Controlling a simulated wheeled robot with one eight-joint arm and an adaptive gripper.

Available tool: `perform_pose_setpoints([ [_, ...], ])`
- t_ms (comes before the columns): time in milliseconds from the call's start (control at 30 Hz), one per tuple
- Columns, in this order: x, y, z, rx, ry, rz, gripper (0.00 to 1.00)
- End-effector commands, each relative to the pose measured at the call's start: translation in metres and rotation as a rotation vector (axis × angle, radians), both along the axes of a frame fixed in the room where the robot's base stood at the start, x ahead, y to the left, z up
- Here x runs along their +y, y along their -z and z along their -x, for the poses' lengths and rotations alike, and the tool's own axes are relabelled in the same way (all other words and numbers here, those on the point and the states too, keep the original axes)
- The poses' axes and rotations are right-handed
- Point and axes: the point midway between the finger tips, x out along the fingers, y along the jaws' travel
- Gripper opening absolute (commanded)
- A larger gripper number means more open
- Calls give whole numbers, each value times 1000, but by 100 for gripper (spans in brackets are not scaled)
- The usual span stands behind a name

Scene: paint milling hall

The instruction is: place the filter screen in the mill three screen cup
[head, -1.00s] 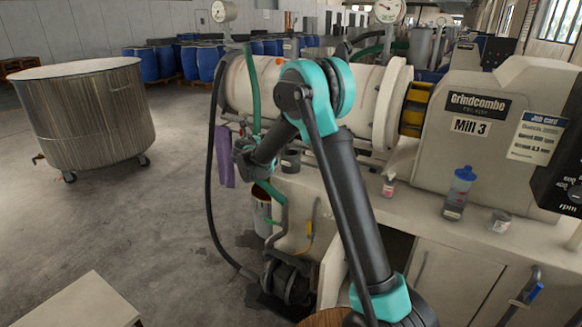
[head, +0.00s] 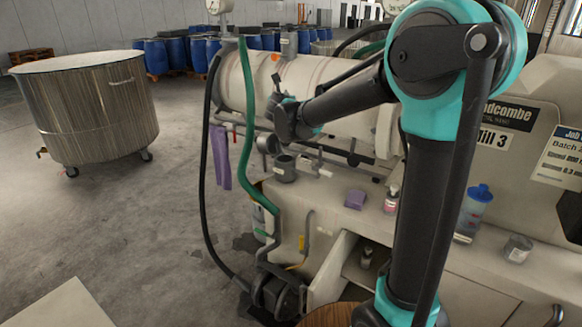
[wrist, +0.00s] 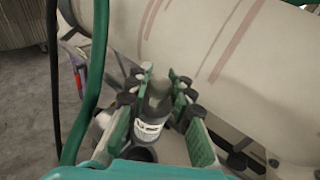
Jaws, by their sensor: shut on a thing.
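My gripper (wrist: 157,88) is shut on a dark grey cylinder with a white label, apparently the filter screen (wrist: 153,115). In the head view the gripper (head: 277,118) is at the front of the mill barrel, and a small grey cylinder (head: 267,144) shows just below it. A grey open-topped cup (head: 284,168), apparently the mill three screen cup, stands just below and right of it on the mill's ledge. In the wrist view a dark round opening (wrist: 141,154) lies below the held cylinder; I cannot tell if they touch. The cylinder's lower end is hard to see.
A green hose (head: 247,120) and a black hose (head: 205,150) hang left of the gripper. Purple cloth (head: 220,155) hangs beside them. A purple block (head: 355,199), a small bottle (head: 391,199), a blue-capped bottle (head: 474,212) and a jar (head: 517,248) stand on the ledge.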

Motion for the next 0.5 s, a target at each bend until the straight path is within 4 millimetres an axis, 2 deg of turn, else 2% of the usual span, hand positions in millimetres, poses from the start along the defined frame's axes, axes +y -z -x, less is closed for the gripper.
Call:
perform_pose_setpoints([
  [167,-1,23,1,0,-1,0,0],
  [500,0,105,1,0,0,0,0],
])
